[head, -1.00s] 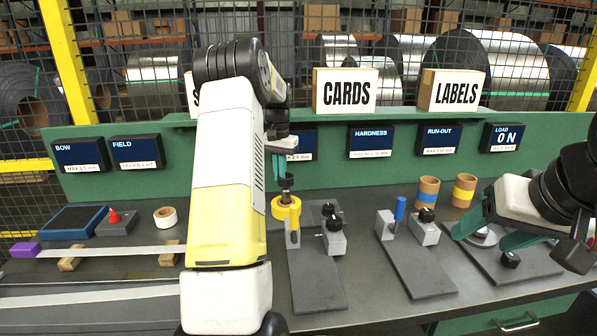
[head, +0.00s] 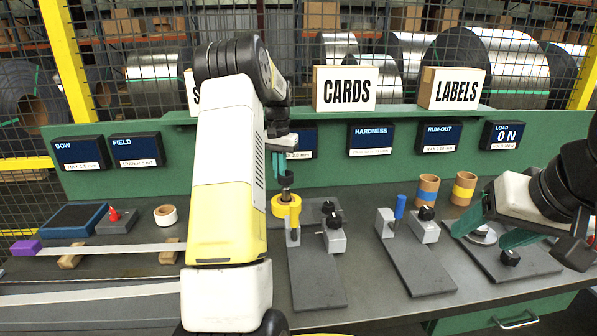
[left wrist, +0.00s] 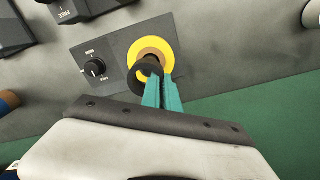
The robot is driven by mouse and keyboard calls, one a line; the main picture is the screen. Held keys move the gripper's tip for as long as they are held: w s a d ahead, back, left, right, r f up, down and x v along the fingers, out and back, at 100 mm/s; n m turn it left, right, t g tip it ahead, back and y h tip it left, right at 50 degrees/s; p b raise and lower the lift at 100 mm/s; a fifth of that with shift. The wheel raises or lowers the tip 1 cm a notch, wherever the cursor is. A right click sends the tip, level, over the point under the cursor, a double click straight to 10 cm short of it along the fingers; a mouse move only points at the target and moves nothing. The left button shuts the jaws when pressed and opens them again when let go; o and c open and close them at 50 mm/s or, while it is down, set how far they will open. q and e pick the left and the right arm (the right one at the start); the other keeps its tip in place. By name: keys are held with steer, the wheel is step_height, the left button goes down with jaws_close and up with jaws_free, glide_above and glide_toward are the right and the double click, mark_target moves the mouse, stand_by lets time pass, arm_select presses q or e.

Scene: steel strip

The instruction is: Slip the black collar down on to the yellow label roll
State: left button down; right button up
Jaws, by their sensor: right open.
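The yellow label roll (head: 286,208) stands on a grey fixture left of the middle in the head view. In the left wrist view the yellow label roll (left wrist: 163,48) shows as a ring around a brown core. My left gripper (head: 283,174) is just above it, its teal fingers pinched on the black collar. In the left wrist view the black collar (left wrist: 143,82) hangs at the tips of my left gripper (left wrist: 160,82) and overlaps the roll's near side. I cannot tell whether it touches the roll. My right gripper (head: 492,232) is open at the right.
The roll's fixture has a black knob (head: 328,208). To its right are a fixture with a blue pin (head: 400,207) and two cardboard tubes, blue-banded (head: 427,190) and yellow-banded (head: 464,189). A metal strip (head: 120,250) lies left. The green back panel (head: 380,175) rises behind.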

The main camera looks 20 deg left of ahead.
arm_select(q)
steer(key=shift+f, duration=1.05)
steer(key=c, duration=1.5)
jaws_free()
steer(key=shift+c, duration=0.2)
steer(key=shift+r, duration=0.1)
step_height(320, 180, up, 6)
steer(key=shift+r, duration=0.8)
